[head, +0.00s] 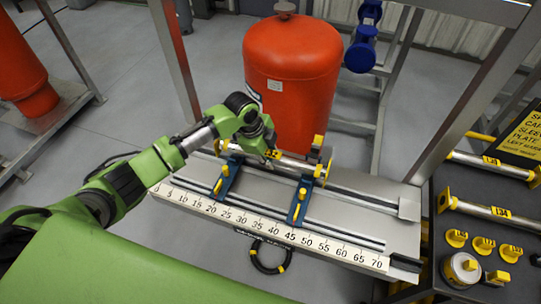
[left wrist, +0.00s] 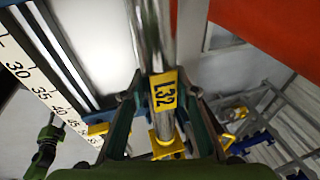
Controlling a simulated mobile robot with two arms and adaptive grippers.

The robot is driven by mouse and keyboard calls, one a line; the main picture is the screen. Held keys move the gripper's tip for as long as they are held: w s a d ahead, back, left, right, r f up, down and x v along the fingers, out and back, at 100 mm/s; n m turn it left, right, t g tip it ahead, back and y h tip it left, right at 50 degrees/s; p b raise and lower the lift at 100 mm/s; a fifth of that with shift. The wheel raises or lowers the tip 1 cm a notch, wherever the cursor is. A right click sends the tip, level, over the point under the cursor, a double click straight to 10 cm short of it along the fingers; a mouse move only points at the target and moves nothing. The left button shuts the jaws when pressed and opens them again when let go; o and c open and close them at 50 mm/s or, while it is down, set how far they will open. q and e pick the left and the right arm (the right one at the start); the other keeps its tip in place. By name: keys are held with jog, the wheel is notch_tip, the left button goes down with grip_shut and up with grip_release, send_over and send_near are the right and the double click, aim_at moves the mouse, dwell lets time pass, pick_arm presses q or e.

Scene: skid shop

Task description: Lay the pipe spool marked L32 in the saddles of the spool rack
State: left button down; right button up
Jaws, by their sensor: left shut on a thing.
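The pipe spool marked L32 (head: 292,164) is a shiny metal pipe with yellow end flanges. Two blue saddles with yellow parts stand on the rack, a left saddle (head: 226,178) and a right saddle (head: 298,203). I cannot tell whether the pipe touches them.
A red tank (head: 292,75) stands close behind the rack. A numbered scale (head: 270,228) runs along the rack's front edge. A dark table (head: 470,225) at the right holds other spools (head: 488,208) and yellow caps (head: 457,238). A steel post (head: 175,60) rises behind my left arm.

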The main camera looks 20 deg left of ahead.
pick_arm(q)
jog(key=shift+f+b, duration=0.3)
jog(key=shift+f, duration=0.3)
dwell(0.3)
jog(key=shift+f, duration=0.3)
dwell(0.6)
jog(key=c, duration=1.5)
grip_release()
jog(key=shift+s+f, duration=0.1)
jog(key=shift+f, duration=0.05)
jog(key=shift+c, duration=0.7)
